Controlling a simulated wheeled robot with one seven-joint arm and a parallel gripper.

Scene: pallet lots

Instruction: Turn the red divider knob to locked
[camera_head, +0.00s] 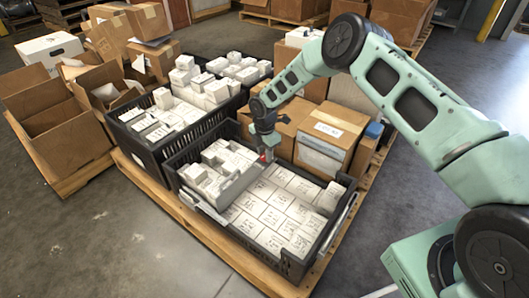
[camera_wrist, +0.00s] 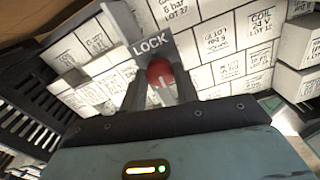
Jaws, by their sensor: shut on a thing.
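The red divider knob (camera_wrist: 160,73) shows in the wrist view between my gripper's fingers, below the word LOCK on the grey divider (camera_wrist: 152,47). A pale line on the knob runs roughly up and down in the picture. In the head view the knob (camera_head: 263,157) is a small red spot at the divider's (camera_head: 237,187) far end, inside the black crate (camera_head: 297,262). My gripper (camera_head: 265,150) reaches down to it from above. My gripper (camera_wrist: 160,90) is shut on the knob, with a finger on each side. The arm partly hides the far crate wall.
White labelled boxes (camera_head: 275,215) fill the crate on both sides of the divider. A second black crate (camera_head: 150,165) with white boxes stands behind it at left. Cardboard boxes (camera_head: 330,135) stand close behind my gripper. Open floor lies at the front left.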

